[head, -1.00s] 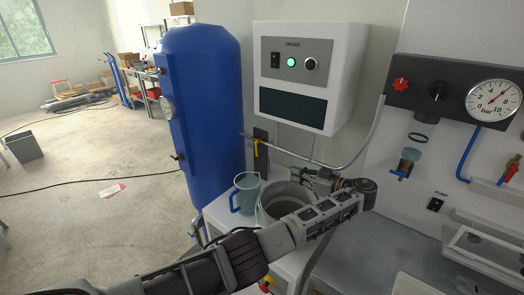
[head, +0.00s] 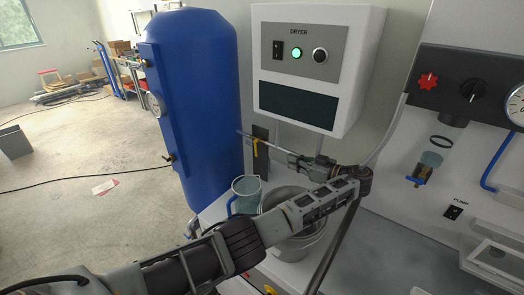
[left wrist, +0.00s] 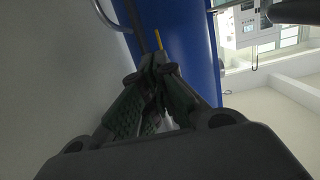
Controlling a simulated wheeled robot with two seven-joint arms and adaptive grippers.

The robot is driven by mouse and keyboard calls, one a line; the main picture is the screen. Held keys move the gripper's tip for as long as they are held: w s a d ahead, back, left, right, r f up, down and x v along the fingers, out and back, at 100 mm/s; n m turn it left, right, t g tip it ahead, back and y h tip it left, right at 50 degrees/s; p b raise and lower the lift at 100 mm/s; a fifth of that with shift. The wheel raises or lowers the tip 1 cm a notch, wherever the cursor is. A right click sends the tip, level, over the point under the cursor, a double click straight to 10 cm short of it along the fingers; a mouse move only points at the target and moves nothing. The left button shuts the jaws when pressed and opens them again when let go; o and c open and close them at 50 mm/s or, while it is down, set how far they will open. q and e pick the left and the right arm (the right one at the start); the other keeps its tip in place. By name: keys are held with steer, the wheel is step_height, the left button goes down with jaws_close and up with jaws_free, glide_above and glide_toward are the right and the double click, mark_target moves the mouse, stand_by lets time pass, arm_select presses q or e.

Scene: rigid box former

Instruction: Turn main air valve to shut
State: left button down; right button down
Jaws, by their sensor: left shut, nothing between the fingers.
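A small yellow lever (head: 256,147), apparently the valve handle, sits on the thin grey pipe in front of the wall, between the blue tank and the dryer box. My left gripper (head: 271,145) reaches in from the right with its fingertips close to the lever, at about pipe height. In the left wrist view the fingers (left wrist: 158,62) are together and empty, and the yellow lever (left wrist: 158,40) stands just beyond their tips. I cannot tell whether they touch. The valve body is mostly hidden. My right gripper is not in view.
The tall blue tank (head: 196,110) stands left of the lever. The white dryer box (head: 345,65) hangs above my gripper. A blue-handled jug (head: 246,188) and a grey pot (head: 305,245) stand below it. A panel with a red knob (head: 428,81) is at right.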

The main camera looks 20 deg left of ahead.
mark_target(256, 148)
arm_select(q)
steer(key=shift+r, duration=0.1)
steer(key=shift+w+a, duration=0.1)
steer(key=shift+a, duration=0.1)
